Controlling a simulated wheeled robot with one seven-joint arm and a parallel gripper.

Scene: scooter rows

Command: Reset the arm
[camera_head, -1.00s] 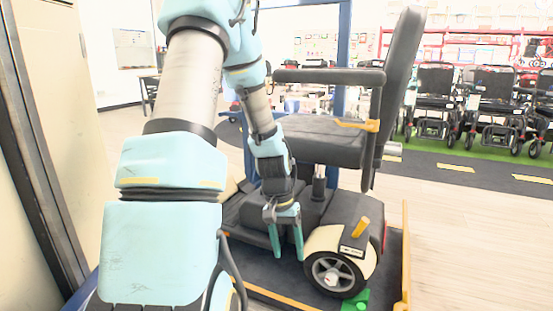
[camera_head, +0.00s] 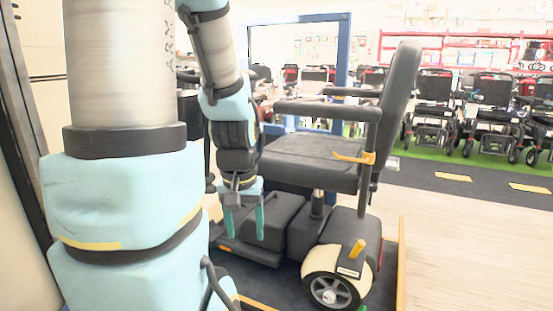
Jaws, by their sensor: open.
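My gripper (camera_head: 244,222) is at the end of my arm, left of the middle of the view. It points down with its two teal fingers apart and nothing between them. It hangs in front of the dark base of a mobility scooter (camera_head: 318,163). My upper arm hides the left part of the view. I cannot tell how far the fingers are from the scooter.
The scooter stands on a dark platform with a wooden edge (camera_head: 402,262). A blue frame (camera_head: 342,60) rises behind it. The wooden floor (camera_head: 465,245) at right is clear.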

